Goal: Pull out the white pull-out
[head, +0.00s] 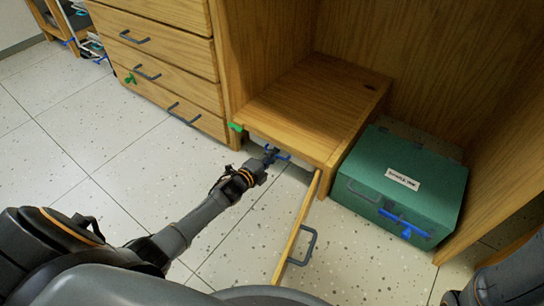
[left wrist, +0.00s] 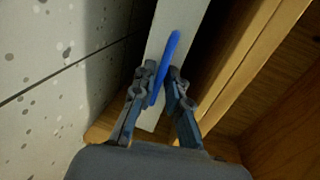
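The white pull-out (left wrist: 193,22) shows in the left wrist view as a narrow white front with a long blue handle (left wrist: 172,48). In the head view only a pale strip of it shows under the low wooden compartment, with the blue handle (head: 283,156) in front. My left gripper (left wrist: 162,78) is at the handle, with one finger on each side. The fingers stand apart with a gap beside the handle, so it looks open; contact is unclear. In the head view the left gripper (head: 268,156) partly hides the handle. My right gripper is not in view.
A wooden door (head: 299,225) with a grey handle stands open right of my left arm. A green box (head: 400,178) with a blue handle sits at the right. Wooden drawers (head: 165,50) are at upper left. The speckled floor (head: 100,140) left of my arm is clear.

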